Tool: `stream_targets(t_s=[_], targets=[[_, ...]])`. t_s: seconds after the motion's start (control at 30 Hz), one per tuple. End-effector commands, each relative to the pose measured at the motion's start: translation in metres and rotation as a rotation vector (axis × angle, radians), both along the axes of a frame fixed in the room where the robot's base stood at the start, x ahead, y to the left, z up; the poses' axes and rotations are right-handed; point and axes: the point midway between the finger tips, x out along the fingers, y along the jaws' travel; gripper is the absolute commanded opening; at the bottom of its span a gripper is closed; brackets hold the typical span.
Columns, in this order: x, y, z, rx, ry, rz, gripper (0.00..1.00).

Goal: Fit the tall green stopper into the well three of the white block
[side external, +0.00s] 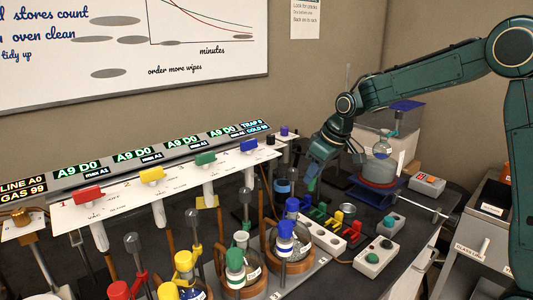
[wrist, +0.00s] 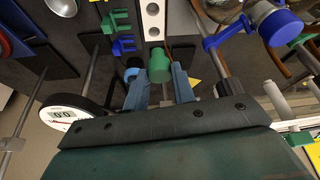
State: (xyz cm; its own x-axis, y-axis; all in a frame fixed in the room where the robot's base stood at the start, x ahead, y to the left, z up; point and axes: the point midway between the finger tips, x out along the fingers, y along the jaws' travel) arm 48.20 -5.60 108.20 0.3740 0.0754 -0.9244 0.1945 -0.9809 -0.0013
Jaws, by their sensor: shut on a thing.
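The green stopper (wrist: 159,66) is between the two blue fingers of my gripper (wrist: 161,88) in the wrist view, and the gripper is shut on it. The white block (wrist: 153,20) shows beyond the stopper at the top of the wrist view, with round dark wells in a row. In the side view the white block (side external: 325,234) lies on the dark bench, and my gripper (side external: 312,185) hangs above and behind it, apart from it. I cannot make out the stopper clearly there. I cannot read which well is three.
Coloured clips (side external: 318,214) stand beside the block. Flasks with blue (side external: 286,229) and green (side external: 234,261) caps stand in front-left. A white valve panel (side external: 170,183) runs along the left. A round gauge (wrist: 68,116) is near my gripper.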

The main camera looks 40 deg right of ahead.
Motion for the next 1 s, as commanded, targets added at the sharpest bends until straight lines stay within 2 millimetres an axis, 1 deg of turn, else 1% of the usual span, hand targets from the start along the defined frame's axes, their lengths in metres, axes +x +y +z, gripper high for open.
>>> stream_targets(t_s=[0.03,0.2,0.3,0.4,0.53,0.73,0.83,1.0], targets=[[-0.001,0.0,-0.011,0.001,0.005,0.001,0.04],[-0.001,0.0,-0.043,0.0,0.005,-0.001,0.04],[-0.001,0.0,-0.06,0.0,0.004,0.0,0.04],[-0.001,0.0,-0.073,0.0,0.004,0.0,0.04],[0.0,0.0,-0.082,0.001,0.002,0.0,0.04],[0.0,0.0,-0.084,0.0,0.0,0.0,0.04],[0.0,0.0,-0.088,0.001,0.001,0.0,0.04],[-0.001,0.0,-0.106,0.001,0.004,0.0,0.04]])
